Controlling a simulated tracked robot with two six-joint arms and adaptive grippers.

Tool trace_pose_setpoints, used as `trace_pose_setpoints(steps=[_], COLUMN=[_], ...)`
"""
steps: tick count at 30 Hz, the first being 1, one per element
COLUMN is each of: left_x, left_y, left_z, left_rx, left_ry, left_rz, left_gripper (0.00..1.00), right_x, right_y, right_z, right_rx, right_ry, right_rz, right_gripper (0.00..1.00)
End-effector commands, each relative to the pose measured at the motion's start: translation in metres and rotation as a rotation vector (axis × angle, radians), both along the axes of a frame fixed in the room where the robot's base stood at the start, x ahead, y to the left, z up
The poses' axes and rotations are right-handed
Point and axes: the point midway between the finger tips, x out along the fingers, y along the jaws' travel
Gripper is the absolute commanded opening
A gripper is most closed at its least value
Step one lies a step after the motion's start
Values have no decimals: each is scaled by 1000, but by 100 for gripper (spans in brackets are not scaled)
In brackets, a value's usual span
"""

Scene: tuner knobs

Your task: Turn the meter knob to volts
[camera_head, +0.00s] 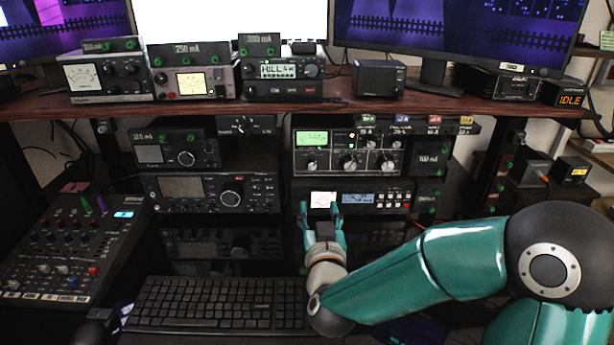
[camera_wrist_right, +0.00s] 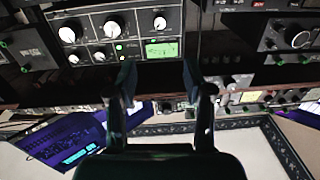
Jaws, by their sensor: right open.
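The tuner (camera_head: 385,161), a dark grey box with a lit green display (camera_head: 312,138), stands on the middle shelf right of centre. It carries several black knobs with pale faces, among them a large middle knob (camera_head: 348,161) and a lower-left knob (camera_head: 310,165). Their labels are too small to read, so I cannot tell which is the meter knob or its setting. My right gripper (camera_head: 320,211) is open and empty, below the tuner, before a lower radio (camera_head: 380,199). In the right wrist view the tuner (camera_wrist_right: 98,42) appears turned over, beyond the open fingers (camera_wrist_right: 158,72).
A wooden shelf (camera_head: 230,108) with several small devices runs above. Another radio (camera_head: 180,192) stands to the left. A keyboard (camera_head: 215,302) lies below and a mixer (camera_head: 62,245) at lower left. A dark device (camera_head: 430,162) adjoins the tuner's right side.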

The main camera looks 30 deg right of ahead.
Motion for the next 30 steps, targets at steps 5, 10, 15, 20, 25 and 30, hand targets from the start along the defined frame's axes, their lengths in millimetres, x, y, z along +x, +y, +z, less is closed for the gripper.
trace_pose_setpoints(steps=[5,10,15,20,25,30], left_x=[0,0,0,0,0,0], left_y=[0,0,0,0,0,0], left_z=[1,4,7,11,14,16], left_rx=[0,0,0,0,0,0], left_ry=[0,-1,-1,-1,-1,-1], left_rz=[0,0,0,0,0,0], left_gripper=[40,40,40,40,40,40], right_x=[12,38,71,102,128,143], right_y=[-8,-22,-39,-55,-68,-76], right_z=[0,-1,-1,-1,-1,-1], right_rx=[0,1,1,0,0,0], right_ry=[-1,1,2,1,1,0], right_rz=[-3,-3,-1,2,5,6], right_gripper=[51,51,51,51,51,51])
